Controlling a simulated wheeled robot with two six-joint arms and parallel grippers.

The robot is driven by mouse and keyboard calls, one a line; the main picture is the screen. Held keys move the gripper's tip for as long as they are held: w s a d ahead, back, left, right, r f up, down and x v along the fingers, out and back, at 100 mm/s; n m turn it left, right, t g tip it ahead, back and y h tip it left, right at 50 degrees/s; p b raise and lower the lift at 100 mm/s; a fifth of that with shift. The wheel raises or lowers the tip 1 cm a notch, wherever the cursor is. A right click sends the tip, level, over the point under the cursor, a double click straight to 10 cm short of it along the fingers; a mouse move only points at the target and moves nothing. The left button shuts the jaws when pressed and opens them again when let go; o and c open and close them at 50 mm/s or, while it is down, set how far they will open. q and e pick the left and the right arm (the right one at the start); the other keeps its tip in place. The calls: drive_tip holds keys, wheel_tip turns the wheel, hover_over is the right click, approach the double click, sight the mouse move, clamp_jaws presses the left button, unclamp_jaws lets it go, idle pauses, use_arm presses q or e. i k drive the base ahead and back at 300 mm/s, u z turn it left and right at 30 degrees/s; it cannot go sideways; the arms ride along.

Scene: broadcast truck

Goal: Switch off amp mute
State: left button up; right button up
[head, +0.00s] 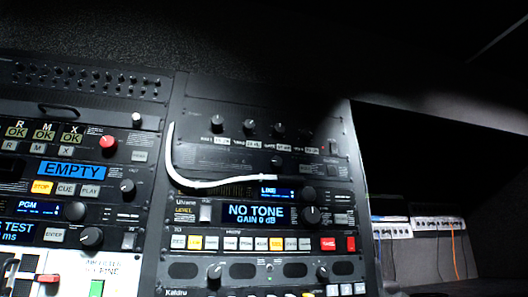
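No control in the head view carries a readable amp mute label, so I cannot tell which one it is. The right rack column holds a dark panel with several knobs (248,124) and small white labels. Neither of my grippers is in view.
A white cable (221,184) hangs across the right column's panels. The left column has a blue EMPTY display (71,170), a red knob (108,142) and a green button (97,288). A dark recess with white connector boxes (432,224) lies at the right.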

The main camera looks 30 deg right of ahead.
sight(333, 146)
drive_tip(key=k, duration=0.45)
drive_tip(key=u, duration=0.5)
drive_tip(key=i, duration=0.55)
drive_tip(key=z, duration=1.4)
